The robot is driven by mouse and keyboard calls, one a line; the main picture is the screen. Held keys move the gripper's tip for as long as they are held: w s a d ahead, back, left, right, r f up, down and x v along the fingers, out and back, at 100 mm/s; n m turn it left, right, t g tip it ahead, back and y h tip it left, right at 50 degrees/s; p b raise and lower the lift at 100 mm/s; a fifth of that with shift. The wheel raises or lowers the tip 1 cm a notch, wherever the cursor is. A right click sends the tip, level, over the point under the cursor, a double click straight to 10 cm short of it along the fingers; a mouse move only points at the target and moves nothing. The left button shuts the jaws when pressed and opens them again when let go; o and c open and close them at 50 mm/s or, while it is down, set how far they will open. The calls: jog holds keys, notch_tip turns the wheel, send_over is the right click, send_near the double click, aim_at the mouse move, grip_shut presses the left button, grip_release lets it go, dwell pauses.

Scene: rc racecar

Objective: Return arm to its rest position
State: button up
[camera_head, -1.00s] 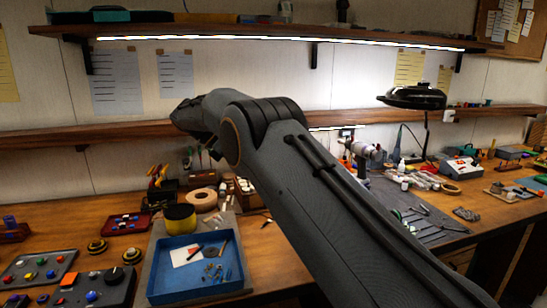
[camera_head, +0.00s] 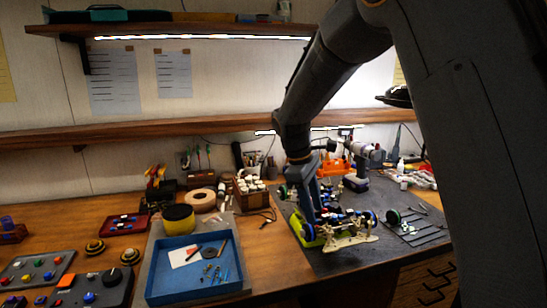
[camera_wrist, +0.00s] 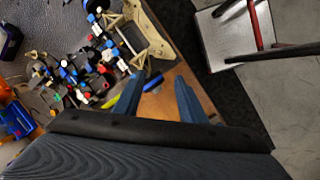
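The RC racecar (camera_head: 345,222), a partly open chassis with blue-rimmed wheels and a tan plate, stands on the dark mat (camera_head: 370,255) on the bench. It also shows in the upper left of the wrist view (camera_wrist: 98,72). My gripper (camera_head: 308,210) points down at the car's left end in the head view. In the wrist view its two blue fingers (camera_wrist: 157,97) are apart, with bench wood and part of a blue wheel showing between them. It holds nothing that I can see. Whether a finger touches the car is unclear.
A blue tray (camera_head: 195,295) with small parts stands left of the mat. A yellow-black roll (camera_head: 179,218), a wooden rack of small bottles (camera_head: 250,190) and an orange holder (camera_head: 335,168) are nearby. A wooden shelf (camera_head: 150,132) runs behind my arm. A stool (camera_wrist: 240,30) stands on the floor.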

jog(key=s+d+f+m+t+y, duration=0.15)
jog(key=s+d+f+m, duration=0.35)
jog(key=s, duration=0.6)
jog(key=s+d+m+t+y, duration=0.15)
jog(key=s+d+m, duration=0.25)
jog(key=s+m, duration=0.45)
jog(key=s+f+n+g+b, duration=0.1)
jog(key=s+f+g+b, duration=0.1)
jog(key=f+b, duration=0.8)
notch_tip(320, 180, down, 2)
jog(key=shift+s+a+f, duration=0.1)
jog(key=shift+s+a, duration=0.1)
jog(key=shift+s, duration=0.35)
